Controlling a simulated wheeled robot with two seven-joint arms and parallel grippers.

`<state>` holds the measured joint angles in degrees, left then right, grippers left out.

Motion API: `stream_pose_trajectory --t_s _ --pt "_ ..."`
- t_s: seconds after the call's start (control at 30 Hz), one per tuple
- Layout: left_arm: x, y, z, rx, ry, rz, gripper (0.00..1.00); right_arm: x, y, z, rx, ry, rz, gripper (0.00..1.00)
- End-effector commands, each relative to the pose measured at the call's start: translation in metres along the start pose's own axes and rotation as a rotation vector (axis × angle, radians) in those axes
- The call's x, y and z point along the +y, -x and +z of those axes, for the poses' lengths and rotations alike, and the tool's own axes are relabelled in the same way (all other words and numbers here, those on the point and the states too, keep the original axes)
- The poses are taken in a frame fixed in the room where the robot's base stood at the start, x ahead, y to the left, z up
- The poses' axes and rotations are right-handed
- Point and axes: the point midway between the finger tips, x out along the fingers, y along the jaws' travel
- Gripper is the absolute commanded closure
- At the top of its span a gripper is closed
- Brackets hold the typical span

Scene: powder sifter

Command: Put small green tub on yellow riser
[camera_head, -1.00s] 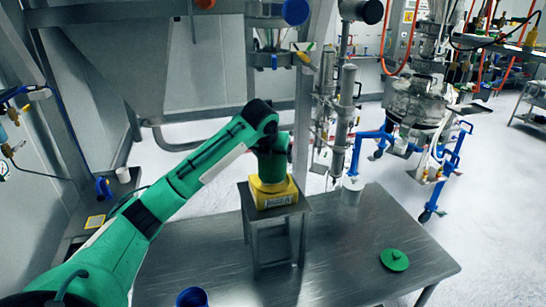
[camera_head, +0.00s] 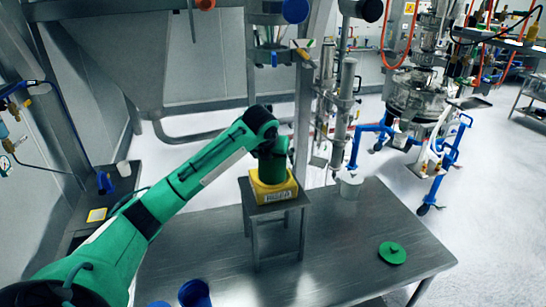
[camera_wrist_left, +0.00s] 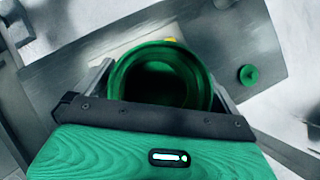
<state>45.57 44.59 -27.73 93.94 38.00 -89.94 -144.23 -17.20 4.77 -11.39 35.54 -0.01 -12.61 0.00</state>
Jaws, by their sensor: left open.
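The small green tub (camera_head: 272,169) appears to rest upright on the yellow riser (camera_head: 277,194), which sits on a small metal stand. My left gripper (camera_head: 271,158) is over the tub; its fingers are hard to make out in the head view. In the left wrist view the tub's open round mouth (camera_wrist_left: 160,80) lies between the two fingers of my open left gripper (camera_wrist_left: 160,88). Only a sliver of the riser (camera_wrist_left: 170,40) shows past the tub's rim there. Any small gap between fingers and tub wall is unclear. My right gripper is not in view.
The metal stand (camera_head: 277,218) rises from a steel table (camera_head: 335,250). A green lid-like disc (camera_head: 392,252) lies at the table's right, a white cup (camera_head: 350,187) near its back edge. A blue cup (camera_head: 195,293) is at the front left. The table's middle right is clear.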

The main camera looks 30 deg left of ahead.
Motion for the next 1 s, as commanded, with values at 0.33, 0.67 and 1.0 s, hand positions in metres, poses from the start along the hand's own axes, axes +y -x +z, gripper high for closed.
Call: stream_pose_trajectory --t_s 0.33,0.67,1.0 --pt "0.000 0.057 0.000 -0.009 -0.001 -0.001 0.00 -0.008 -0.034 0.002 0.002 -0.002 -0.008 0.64" --pt "0.000 0.111 0.000 -0.004 0.000 -0.001 0.00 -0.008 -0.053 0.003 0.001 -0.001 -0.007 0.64" --pt "0.000 0.121 0.001 0.000 0.000 0.000 0.00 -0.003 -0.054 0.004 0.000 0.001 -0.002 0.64"
